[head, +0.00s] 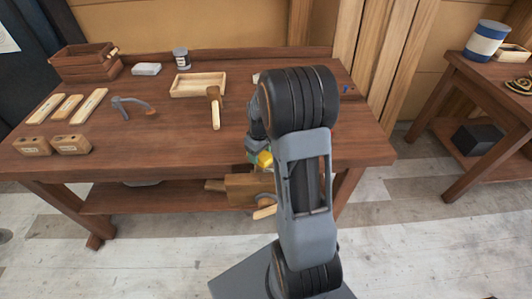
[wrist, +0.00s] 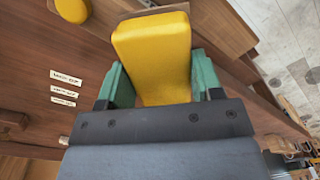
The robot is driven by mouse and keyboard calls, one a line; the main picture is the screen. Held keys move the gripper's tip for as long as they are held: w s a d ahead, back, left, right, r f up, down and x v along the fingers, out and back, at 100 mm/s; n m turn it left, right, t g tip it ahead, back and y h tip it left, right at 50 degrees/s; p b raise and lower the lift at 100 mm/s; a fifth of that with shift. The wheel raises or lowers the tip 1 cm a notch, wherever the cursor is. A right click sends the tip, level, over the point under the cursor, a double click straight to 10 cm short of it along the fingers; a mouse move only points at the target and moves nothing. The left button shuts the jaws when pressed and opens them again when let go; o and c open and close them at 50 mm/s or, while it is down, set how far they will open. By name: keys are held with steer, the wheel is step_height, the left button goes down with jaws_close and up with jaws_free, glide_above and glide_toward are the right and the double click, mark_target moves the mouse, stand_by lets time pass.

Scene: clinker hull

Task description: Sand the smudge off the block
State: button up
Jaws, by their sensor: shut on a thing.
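My gripper (wrist: 156,85) is shut on a yellow block-shaped thing (wrist: 153,55), held between its green fingertips in the wrist view. In the head view my arm hides most of my gripper (head: 258,156), which is near the front edge of the workbench (head: 180,135); a little yellow shows there. A brown wooden piece (head: 243,190) is below it at the bench front. I cannot tell which block bears the smudge; no smudge is clear.
A wooden mallet (head: 215,108) lies by a shallow tray (head: 198,85). A tin (head: 181,59), a grey block (head: 146,69), a brown crate (head: 84,61) and a curved tool (head: 133,105) are on the bench. A side table (head: 475,85) stands right. The bench's middle front is clear.

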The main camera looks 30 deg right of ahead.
stand_by(0.3)
steer(key=shift+s+d+r+p, duration=0.1)
steer(key=shift+d+r+p, duration=0.05)
steer(key=shift+r+p, duration=2.4)
steer(key=shift+r+b, duration=0.45)
steer(key=shift+b, duration=0.05)
steer(key=shift+d+r+p, duration=0.1)
steer(key=shift+r+p, duration=0.85)
steer(key=shift+r, duration=0.5)
